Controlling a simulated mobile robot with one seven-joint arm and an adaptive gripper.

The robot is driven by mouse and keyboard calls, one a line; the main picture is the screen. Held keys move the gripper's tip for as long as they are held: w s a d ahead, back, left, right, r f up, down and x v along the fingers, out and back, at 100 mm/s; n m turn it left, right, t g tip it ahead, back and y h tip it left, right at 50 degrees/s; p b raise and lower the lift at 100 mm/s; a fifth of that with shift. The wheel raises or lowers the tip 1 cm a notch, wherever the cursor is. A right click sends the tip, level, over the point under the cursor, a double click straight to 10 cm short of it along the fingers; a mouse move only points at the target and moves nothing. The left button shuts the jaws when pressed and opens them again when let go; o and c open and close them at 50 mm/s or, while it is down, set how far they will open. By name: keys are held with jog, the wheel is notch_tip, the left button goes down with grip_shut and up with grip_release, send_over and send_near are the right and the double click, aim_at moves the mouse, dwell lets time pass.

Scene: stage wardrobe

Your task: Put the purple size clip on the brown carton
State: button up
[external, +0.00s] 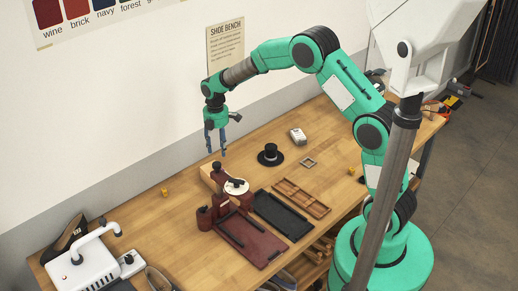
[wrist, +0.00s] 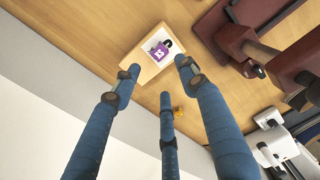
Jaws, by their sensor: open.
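A light brown carton (wrist: 127,68) lies on the wooden bench in the wrist view. It is partly hidden behind a maroon device in the external view (external: 206,178). A purple piece with a white mark (wrist: 160,52) shows over a white patch on the carton's top, with a small black part beside it. I take it for the purple size clip, but cannot tell whether it is a separate clip or part of a label. My gripper (external: 216,152) points down above the carton. Its blue fingers (wrist: 160,78) are spread open and empty.
The maroon device (external: 220,202) with a white disc stands close to the carton. A maroon tray (external: 250,241), a black tray (external: 284,215), a brown divided tray (external: 301,197) and a black hat (external: 270,155) are nearby. A small yellow object (external: 165,191) lies on clear bench at left.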

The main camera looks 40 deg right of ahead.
jog(key=s+d+r+m+t, duration=0.15)
jog(key=s+r+m, duration=0.25)
jog(key=s+r, duration=0.7)
jog(key=s+d+r+m+t, duration=0.1)
jog(key=s+d+r+m, duration=0.25)
jog(key=s+r, duration=0.75)
jog(key=s+r+m+t, duration=0.1)
jog(key=s+r+m, duration=0.1)
jog(key=s, duration=0.5)
jog(key=s+d+r+m+t, duration=0.1)
jog(key=s+m, duration=0.3)
jog(key=s, duration=0.4)
jog(key=s+d+r+m+t, duration=0.1)
jog(key=s+r+m, duration=0.2)
jog(key=s, duration=0.5)
jog(key=shift+r+m, duration=0.35)
jog(key=shift+s, duration=0.1)
notch_tip(320, 180, down, 7)
jog(key=b, duration=0.7)
